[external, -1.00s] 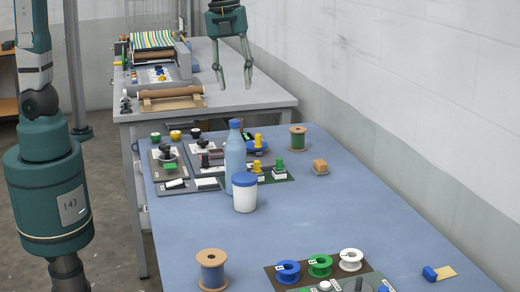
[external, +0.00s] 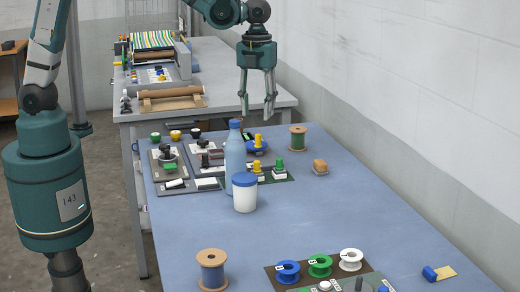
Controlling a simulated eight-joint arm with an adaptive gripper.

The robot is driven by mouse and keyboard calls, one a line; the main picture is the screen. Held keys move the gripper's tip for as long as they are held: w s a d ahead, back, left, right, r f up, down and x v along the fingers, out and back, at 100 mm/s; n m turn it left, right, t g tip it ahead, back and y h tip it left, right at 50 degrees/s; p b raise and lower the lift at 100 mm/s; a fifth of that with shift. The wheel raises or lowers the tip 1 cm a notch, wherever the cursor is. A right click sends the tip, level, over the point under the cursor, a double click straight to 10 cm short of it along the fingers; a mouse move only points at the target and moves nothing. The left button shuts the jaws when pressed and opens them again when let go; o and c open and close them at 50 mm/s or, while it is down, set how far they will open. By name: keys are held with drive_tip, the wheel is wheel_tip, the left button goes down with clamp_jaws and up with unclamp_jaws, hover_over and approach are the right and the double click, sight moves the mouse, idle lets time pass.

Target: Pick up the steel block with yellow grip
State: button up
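A block with a yellow grip (external: 256,168) stands upright on the dark green mat on the blue table, right of the clear blue-capped bottle; its base is small and pale in this view. A second yellow-topped piece (external: 258,141) stands just behind it, by a blue round thing; I cannot tell for sure which one has the steel block. My gripper (external: 257,116) hangs in the air above and behind both, fingers pointing down. It is open and empty.
A clear bottle (external: 235,157) and a blue-lidded white jar (external: 244,194) stand close to the left. The table's middle is clear.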

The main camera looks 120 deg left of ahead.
hover_over(257, 172)
drive_tip(key=f, duration=1.2)
drive_tip(key=shift+s+a+f, duration=0.15)
drive_tip(key=shift+s+a, duration=0.1)
drive_tip(key=shift+a, duration=0.15)
drive_tip(key=shift+f, duration=0.1)
drive_tip(key=shift+f, duration=1.15)
drive_tip(key=shift+f, duration=0.15)
drive_tip(key=shift+a+f, duration=0.1)
drive_tip(key=shift+f, duration=2.4)
drive_tip(key=shift+c, duration=0.2)
drive_tip(key=c, duration=0.5)
